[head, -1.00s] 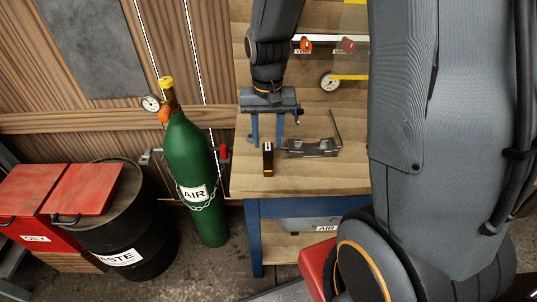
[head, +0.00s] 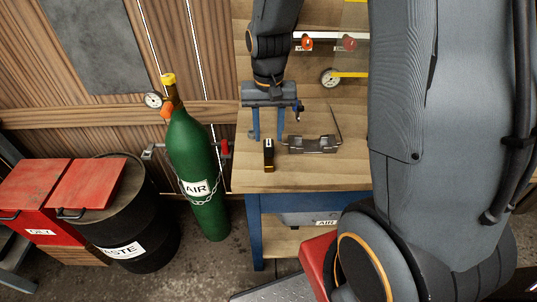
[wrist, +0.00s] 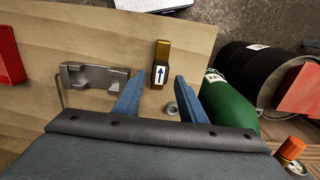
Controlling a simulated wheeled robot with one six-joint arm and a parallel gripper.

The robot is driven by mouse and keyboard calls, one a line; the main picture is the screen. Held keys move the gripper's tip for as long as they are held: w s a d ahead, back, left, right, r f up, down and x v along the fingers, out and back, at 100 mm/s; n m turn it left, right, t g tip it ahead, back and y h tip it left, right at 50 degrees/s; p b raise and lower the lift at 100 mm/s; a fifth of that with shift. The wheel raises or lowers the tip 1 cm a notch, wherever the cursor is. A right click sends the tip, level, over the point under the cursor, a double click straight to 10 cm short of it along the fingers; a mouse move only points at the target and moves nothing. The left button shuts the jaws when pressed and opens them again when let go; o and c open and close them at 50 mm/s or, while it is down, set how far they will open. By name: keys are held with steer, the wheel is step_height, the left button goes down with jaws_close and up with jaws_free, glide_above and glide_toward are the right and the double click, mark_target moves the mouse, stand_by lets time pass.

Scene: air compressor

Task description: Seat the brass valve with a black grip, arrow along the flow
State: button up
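The valve (head: 268,156) stands on the wooden bench near its front edge, a small dark block with a brass-coloured part and a pale label. In the wrist view the valve (wrist: 161,66) shows brass at its far end, and a dark arrow on its white label points up the picture, away from my gripper. My gripper (head: 268,134) is open and empty, its two blue fingers pointing down behind the valve. In the wrist view my gripper (wrist: 159,79) has the valve ahead of and between its fingertips, apart from them. A grey metal cradle (head: 312,144) lies right of the valve.
A thin rod rises beside the cradle (wrist: 92,79). A small metal ring (wrist: 171,108) lies near the right finger. A green air cylinder (head: 196,160) and a black drum (head: 128,215) stand left of the bench. A gauge (head: 329,78) is at the back.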

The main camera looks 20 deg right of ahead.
mark_target(269, 143)
steer(key=shift+f+b, duration=0.8)
steer(key=shift+f, duration=1.05)
jaws_close()
steer(key=shift+r+p, duration=2.2)
steer(key=shift+r, duration=0.4)
steer(key=shift+s, duration=0.15)
